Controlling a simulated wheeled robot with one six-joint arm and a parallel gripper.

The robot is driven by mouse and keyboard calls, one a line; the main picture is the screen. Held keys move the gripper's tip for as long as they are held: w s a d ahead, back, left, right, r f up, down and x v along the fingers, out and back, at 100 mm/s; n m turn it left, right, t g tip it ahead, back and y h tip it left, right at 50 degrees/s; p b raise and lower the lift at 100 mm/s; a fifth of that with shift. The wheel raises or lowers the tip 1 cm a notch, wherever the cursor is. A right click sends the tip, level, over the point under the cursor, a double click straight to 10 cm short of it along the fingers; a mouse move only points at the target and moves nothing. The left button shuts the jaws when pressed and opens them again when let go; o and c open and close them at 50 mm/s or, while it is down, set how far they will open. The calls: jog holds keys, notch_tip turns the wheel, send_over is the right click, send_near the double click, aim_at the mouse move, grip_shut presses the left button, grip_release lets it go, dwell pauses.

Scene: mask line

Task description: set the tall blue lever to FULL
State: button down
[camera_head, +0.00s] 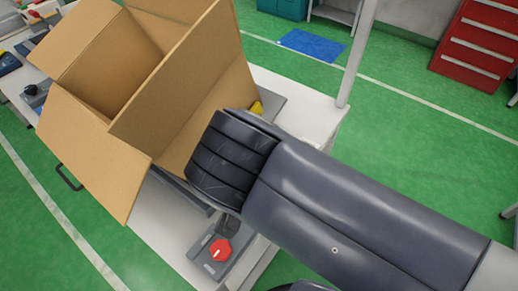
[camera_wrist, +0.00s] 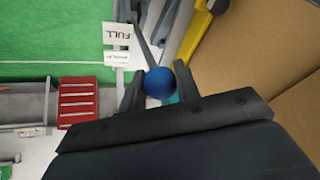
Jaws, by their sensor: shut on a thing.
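The tall blue lever shows in the wrist view as a round blue knob (camera_wrist: 159,83) at the end of a thin dark rod. My gripper (camera_wrist: 160,90) has its two dark fingers on either side of the knob and is shut on it. A white label reading FULL (camera_wrist: 117,34) stands just left of the rod, with a second small label (camera_wrist: 116,57) below it whose text I cannot read. In the head view my dark arm covers the lever, its labels and my fingertips.
An open cardboard box (camera_head: 180,75) stands on the bench (camera_head: 160,222), close beside my gripper. It also fills the right of the wrist view (camera_wrist: 275,60). A red knob (camera_head: 220,249) on a grey base sits at the front. A red drawer cabinet (camera_head: 480,45) stands on the green floor.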

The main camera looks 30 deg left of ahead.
jog(key=shift+s+f, duration=0.1)
jog(key=shift+f, duration=0.1)
jog(key=c, duration=1.1)
grip_release()
jog(key=shift+o, duration=0.2)
jog(key=shift+r, duration=0.1)
jog(key=v, duration=1)
jog(key=shift+s+r+p, duration=0.3)
jog(key=shift+p, duration=0.05)
